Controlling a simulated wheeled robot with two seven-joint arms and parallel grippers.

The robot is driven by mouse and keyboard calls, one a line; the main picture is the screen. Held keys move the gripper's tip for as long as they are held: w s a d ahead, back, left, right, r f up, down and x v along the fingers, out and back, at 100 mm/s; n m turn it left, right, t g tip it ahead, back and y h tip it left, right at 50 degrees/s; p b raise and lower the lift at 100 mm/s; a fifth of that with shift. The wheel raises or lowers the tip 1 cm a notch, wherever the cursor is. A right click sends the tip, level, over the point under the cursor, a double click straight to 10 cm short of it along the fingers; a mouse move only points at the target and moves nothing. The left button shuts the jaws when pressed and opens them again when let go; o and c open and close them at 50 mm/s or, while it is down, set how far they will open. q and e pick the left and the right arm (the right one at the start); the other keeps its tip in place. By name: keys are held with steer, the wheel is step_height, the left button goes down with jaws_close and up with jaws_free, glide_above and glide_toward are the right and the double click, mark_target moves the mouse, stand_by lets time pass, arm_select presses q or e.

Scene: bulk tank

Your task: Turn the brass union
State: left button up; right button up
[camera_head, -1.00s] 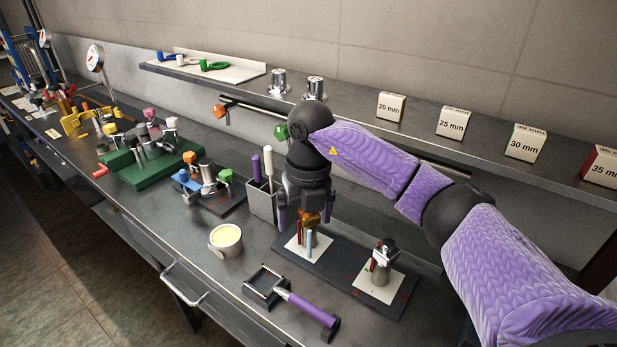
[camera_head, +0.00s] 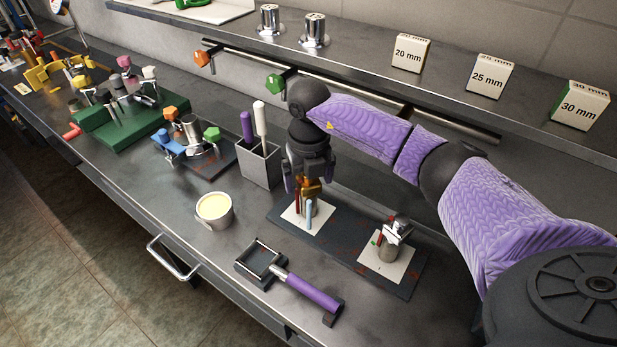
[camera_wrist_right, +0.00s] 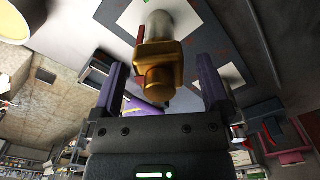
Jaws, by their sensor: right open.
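The brass union (camera_head: 309,185) tops a short fitting that stands on the left white square of a dark plate (camera_head: 345,246). In the right wrist view the union (camera_wrist_right: 159,70) is a blocky gold piece on a pale cylinder. My right gripper (camera_head: 307,187) points straight down over it. Its purple fingers stand open on both sides of the union, with a gap visible on each side in the wrist view (camera_wrist_right: 160,85). Red and light blue upright parts stand beside the fitting. My left gripper is not in view.
A silver fitting (camera_head: 390,243) stands on the plate's right white square. A grey holder (camera_head: 259,166) with purple and white handles stands close left. A tub of yellow paste (camera_head: 214,210) and a purple-handled tool (camera_head: 305,290) lie nearer the front edge. A shelf (camera_head: 350,70) runs behind.

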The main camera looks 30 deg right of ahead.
steer(key=shift+c, duration=0.4)
steer(key=c, duration=1.2)
steer(key=shift+n, duration=0.4)
steer(key=n, duration=0.2)
steer(key=shift+n, duration=2.2)
steer(key=o, duration=1.3)
